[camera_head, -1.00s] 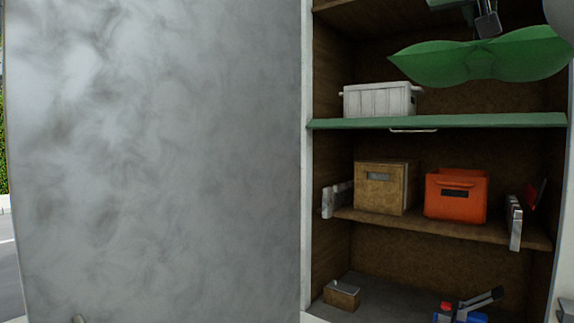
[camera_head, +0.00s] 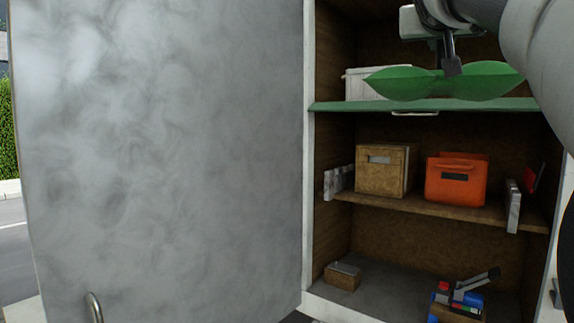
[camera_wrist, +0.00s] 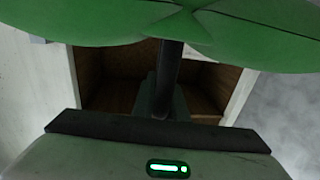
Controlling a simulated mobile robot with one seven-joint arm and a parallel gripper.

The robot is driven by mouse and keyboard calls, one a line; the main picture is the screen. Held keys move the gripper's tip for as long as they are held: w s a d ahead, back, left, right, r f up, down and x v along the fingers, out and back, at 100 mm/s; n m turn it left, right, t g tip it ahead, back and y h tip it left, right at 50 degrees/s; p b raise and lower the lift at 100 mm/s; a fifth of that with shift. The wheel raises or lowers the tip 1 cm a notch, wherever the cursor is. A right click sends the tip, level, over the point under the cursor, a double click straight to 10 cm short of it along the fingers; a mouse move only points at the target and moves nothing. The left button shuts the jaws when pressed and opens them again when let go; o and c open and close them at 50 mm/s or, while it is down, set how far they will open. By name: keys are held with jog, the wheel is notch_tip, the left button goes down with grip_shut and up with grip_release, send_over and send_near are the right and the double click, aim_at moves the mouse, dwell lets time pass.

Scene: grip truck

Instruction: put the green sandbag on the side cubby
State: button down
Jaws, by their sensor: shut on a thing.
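The green sandbag (camera_head: 480,82) hangs from my gripper (camera_head: 452,68) in the head view, pinched at its narrow middle with a lobe to each side. It is at the level of the green upper shelf (camera_head: 330,106) of the cubby and partly covers the white bin there. I cannot tell whether it touches the shelf. In the wrist view the sandbag (camera_wrist: 235,28) fills the top, with a dark finger (camera_wrist: 168,75) reaching up to its middle. The open cubby (camera_wrist: 118,62) shows beyond it. My gripper is shut on the sandbag.
A white bin (camera_head: 358,86) stands on the upper shelf at left. A tan box (camera_head: 382,170) and an orange bin (camera_head: 456,182) sit on the middle shelf. A small box and tools (camera_head: 462,298) lie at the bottom. A large grey panel (camera_head: 160,150) stands at left.

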jog(key=w+a+f+n+t+y, duration=0.2)
jog(key=w+a+f+n+y, duration=0.4)
jog(key=w+f, duration=0.75)
jog(key=w+a+f+y+p, duration=0.15)
jog(key=a+f, duration=0.25)
jog(key=f, duration=0.5)
jog(key=w+a+f+y, duration=0.2)
jog(key=a+f, duration=0.2)
jog(key=f, duration=0.6)
jog(key=s+f, duration=0.6)
jog(key=f, duration=0.6)
jog(key=s+a+f, duration=0.1)
jog(key=s+f, duration=0.5)
jog(key=f, duration=0.6)
jog(key=s+a+f+h, duration=0.1)
jog(key=s+f, duration=0.6)
jog(key=f, duration=0.5)
jog(key=shift+f+p, duration=0.3)
jog(key=shift+f, duration=0.05)
